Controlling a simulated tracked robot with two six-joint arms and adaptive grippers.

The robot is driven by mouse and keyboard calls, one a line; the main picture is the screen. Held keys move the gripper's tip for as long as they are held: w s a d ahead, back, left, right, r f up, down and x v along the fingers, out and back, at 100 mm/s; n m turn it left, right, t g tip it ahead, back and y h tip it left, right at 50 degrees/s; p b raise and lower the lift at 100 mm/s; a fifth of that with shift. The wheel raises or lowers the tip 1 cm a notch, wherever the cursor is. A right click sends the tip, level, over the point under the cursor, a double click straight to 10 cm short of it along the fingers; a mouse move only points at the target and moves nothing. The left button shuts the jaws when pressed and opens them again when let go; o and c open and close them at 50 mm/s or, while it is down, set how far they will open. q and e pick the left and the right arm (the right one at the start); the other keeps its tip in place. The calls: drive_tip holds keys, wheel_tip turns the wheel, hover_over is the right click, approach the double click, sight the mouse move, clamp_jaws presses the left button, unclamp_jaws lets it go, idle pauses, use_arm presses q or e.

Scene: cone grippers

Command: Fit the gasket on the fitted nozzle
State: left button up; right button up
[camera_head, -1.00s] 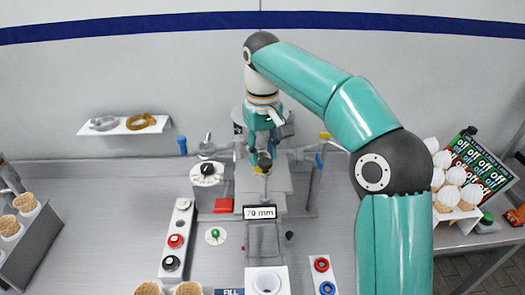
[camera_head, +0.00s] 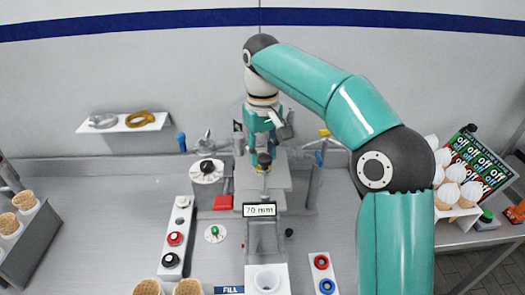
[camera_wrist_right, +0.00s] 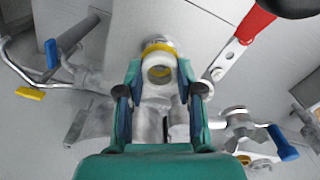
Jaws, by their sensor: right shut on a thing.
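A yellow ring, apparently the gasket (camera_wrist_right: 160,47), shows between the fingers of my right gripper (camera_wrist_right: 159,75) in the right wrist view. A pale round part with a dark-rimmed hole, likely the nozzle (camera_wrist_right: 158,73), lies in line with it. I cannot tell whether the ring is seated on it. In the head view my right gripper (camera_head: 264,152) points down over the machine in the middle of the bench, its fingers partly hiding what is between them. It is shut on the yellow ring. My left gripper is in neither view.
A plate with a red and a blue ring (camera_head: 321,268) lies front right. A strip with red and black round parts (camera_head: 176,239) lies front left. A sign reading 70 mm (camera_head: 259,209) stands before the machine. Cones (camera_head: 24,200) stand at the left. A red lever (camera_wrist_right: 254,23) is close by.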

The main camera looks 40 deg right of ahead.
drive_tip(key=shift+f, duration=0.45)
drive_tip(key=o, duration=0.8)
drive_tip(key=shift+r, duration=3.7)
